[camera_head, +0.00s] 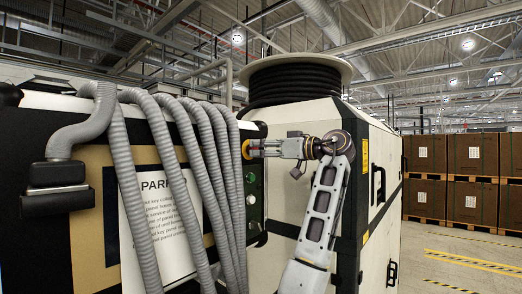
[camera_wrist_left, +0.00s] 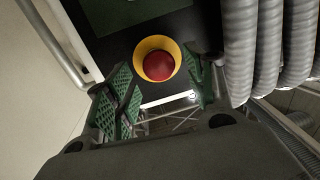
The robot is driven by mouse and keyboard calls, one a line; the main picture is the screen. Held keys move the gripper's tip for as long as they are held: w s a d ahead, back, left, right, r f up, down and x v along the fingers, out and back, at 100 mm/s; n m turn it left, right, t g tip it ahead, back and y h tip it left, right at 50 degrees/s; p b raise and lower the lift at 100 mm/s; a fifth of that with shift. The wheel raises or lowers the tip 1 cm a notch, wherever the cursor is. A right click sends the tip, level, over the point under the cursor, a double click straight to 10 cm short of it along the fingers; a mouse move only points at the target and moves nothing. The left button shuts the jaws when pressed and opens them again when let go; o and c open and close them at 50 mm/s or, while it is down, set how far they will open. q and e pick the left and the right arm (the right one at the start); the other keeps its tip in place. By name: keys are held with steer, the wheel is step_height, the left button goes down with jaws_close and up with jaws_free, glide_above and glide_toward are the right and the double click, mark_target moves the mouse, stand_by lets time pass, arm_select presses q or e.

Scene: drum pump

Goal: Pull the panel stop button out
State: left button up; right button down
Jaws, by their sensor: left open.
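The panel stop button (camera_wrist_left: 159,65) is a red round head in a yellow collar on the dark panel in the left wrist view. In the head view only a sliver of its yellow collar (camera_head: 246,149) shows at the panel's right side. My left gripper (camera_head: 258,149) points left at the button, its fingertips close to it. In the wrist view my left gripper (camera_wrist_left: 160,76) is open, with one green padded finger on each side of the button. I cannot tell whether the pads touch it. My right gripper is not in view.
Several grey corrugated hoses (camera_head: 166,130) hang over the panel beside the button. Green round controls (camera_head: 251,188) sit below it. A white cabinet (camera_head: 383,150) with a black hose reel (camera_head: 292,82) stands behind my arm. Brown crates (camera_head: 470,155) are stacked at the right, with open floor before them.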

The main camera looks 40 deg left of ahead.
arm_select(q)
steer(key=w+d, duration=0.1)
steer(key=d, duration=1)
steer(key=shift+w, duration=0.15)
stand_by(0.3)
